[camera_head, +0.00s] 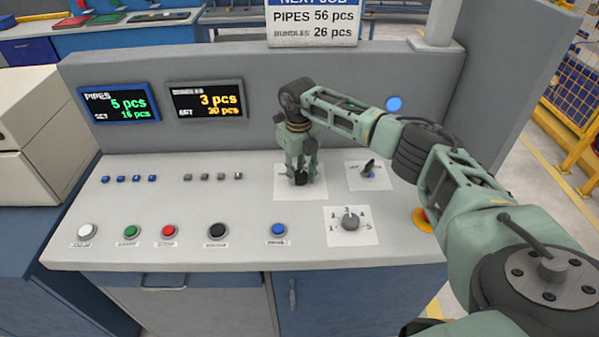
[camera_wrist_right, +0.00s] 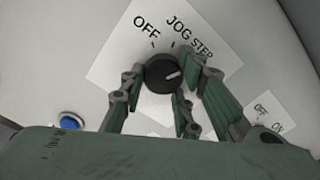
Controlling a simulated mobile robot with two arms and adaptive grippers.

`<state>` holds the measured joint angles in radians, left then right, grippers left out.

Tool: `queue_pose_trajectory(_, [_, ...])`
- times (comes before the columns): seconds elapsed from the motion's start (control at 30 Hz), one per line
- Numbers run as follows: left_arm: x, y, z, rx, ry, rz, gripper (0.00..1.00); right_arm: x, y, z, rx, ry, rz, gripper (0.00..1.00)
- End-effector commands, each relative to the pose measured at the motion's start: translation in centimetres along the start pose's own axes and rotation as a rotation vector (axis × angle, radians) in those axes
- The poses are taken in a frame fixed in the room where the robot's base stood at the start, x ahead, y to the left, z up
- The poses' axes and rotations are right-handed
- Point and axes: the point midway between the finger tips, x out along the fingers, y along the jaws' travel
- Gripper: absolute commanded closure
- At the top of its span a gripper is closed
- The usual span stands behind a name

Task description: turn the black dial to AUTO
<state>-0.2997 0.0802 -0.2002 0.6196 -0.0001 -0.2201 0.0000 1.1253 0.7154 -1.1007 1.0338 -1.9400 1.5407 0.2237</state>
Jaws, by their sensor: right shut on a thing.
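The black dial (camera_head: 301,180) sits on a white label plate (camera_head: 284,189) on the sloped panel. My right gripper (camera_head: 302,172) reaches down over it from above, with its fingers shut around the dial. In the right wrist view the dial (camera_wrist_right: 160,70) shows between the fingers of the gripper (camera_wrist_right: 162,82). The words OFF, JOG and STEP are readable on the plate. The dial's pale pointer mark points right and slightly up, past STEP toward a finger. No AUTO label is visible; the fingers cover part of the plate. My left gripper is not in view.
A key switch (camera_head: 369,169) is right of the dial, and a grey numbered knob (camera_head: 350,221) is below right. A blue button (camera_head: 278,230) is below. Two displays (camera_head: 119,104) (camera_head: 208,100) are on the upright panel.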

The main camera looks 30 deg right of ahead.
Motion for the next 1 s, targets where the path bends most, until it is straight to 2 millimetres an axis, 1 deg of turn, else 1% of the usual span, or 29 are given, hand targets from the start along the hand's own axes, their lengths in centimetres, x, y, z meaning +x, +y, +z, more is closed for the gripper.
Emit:
queue_pose_trajectory(0.03, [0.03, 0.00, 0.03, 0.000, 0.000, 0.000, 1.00, 0.22, 0.44, -0.10, 0.040, 0.006, 0.007, 0.97])
queue_pose_trajectory(0.3, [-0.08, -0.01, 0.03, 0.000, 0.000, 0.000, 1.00, 0.15, 0.46, 0.11, 0.288, 0.005, 0.007, 0.97])
queue_pose_trajectory(0.5, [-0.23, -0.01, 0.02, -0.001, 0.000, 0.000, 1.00, 0.11, 0.42, 0.23, 0.442, 0.005, 0.007, 0.97])
queue_pose_trajectory(0.7, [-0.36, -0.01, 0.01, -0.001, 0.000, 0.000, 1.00, 0.09, 0.38, 0.32, 0.552, 0.004, 0.007, 0.97])
queue_pose_trajectory(1.0, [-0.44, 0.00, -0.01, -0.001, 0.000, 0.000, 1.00, 0.04, 0.34, 0.42, 0.628, 0.001, 0.008, 0.97])
